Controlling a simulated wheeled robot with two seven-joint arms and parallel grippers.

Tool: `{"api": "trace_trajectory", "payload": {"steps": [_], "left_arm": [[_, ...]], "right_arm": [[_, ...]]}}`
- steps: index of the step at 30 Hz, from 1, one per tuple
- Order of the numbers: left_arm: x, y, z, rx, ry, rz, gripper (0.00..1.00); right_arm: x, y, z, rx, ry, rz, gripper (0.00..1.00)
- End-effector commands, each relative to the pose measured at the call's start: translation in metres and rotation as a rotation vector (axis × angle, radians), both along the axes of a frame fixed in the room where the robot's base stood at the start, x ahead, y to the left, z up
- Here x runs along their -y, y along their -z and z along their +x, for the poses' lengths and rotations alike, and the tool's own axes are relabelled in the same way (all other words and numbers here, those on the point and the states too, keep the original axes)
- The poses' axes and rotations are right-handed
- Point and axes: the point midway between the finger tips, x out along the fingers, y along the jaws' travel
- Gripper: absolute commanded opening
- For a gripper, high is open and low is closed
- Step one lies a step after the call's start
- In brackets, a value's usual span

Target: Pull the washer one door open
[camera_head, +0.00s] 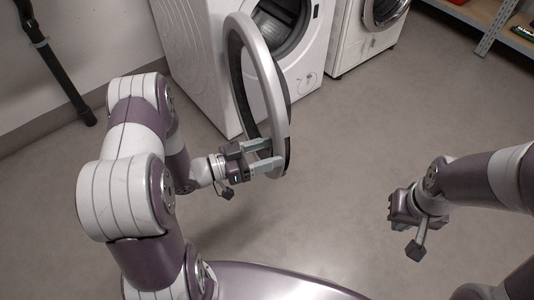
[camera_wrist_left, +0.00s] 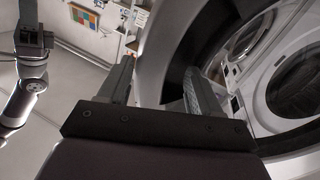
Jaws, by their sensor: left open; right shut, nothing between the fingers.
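The washer nearer the left (camera_head: 200,60) is white, and its round door (camera_head: 262,75) stands swung wide open toward me, showing the dark drum (camera_head: 283,28). The door has a light rim and a dark inner ring; its rim also shows large in the left wrist view (camera_wrist_left: 178,40). My left gripper (camera_head: 268,158) is open at the door's lower free edge, with its fingers around or beside the rim; I cannot tell if they touch it. Its fingers also show in the left wrist view (camera_wrist_left: 160,85). My right gripper (camera_head: 392,212) is shut and empty, away from the door above the floor.
A second white front-loading machine (camera_head: 350,40) stands to the right, its door closed. A shelf (camera_head: 485,20) is at the upper right. A dark pipe (camera_head: 55,65) runs by the left wall. The grey floor (camera_head: 350,130) in the middle is clear.

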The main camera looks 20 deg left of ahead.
Motion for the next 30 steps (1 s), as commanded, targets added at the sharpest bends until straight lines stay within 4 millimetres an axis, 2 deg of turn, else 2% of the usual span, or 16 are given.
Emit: {"api": "trace_trajectory", "payload": {"steps": [7,10,13,21,24,30], "left_arm": [[0.000,0.000,-0.002,-0.004,0.004,-0.001,0.63],[-0.007,-0.001,-0.006,-0.005,0.001,-0.001,0.63],[-0.023,-0.004,-0.018,-0.007,-0.003,-0.003,0.63],[-0.083,-0.003,-0.058,-0.004,-0.004,-0.001,0.63],[-0.096,-0.002,-0.068,-0.002,-0.002,0.000,0.63],[-0.104,0.001,-0.074,-0.003,0.002,0.000,0.63]], "right_arm": [[0.000,-0.001,0.000,0.000,0.000,0.000,0.00],[0.000,-0.006,0.000,0.000,0.000,0.000,0.00],[0.000,-0.016,0.000,0.000,0.000,0.000,0.00],[0.000,-0.040,0.000,0.000,0.000,0.000,0.00],[0.000,-0.044,0.000,0.000,0.000,0.000,0.00],[0.000,-0.044,0.000,0.000,0.000,0.000,0.00]]}}
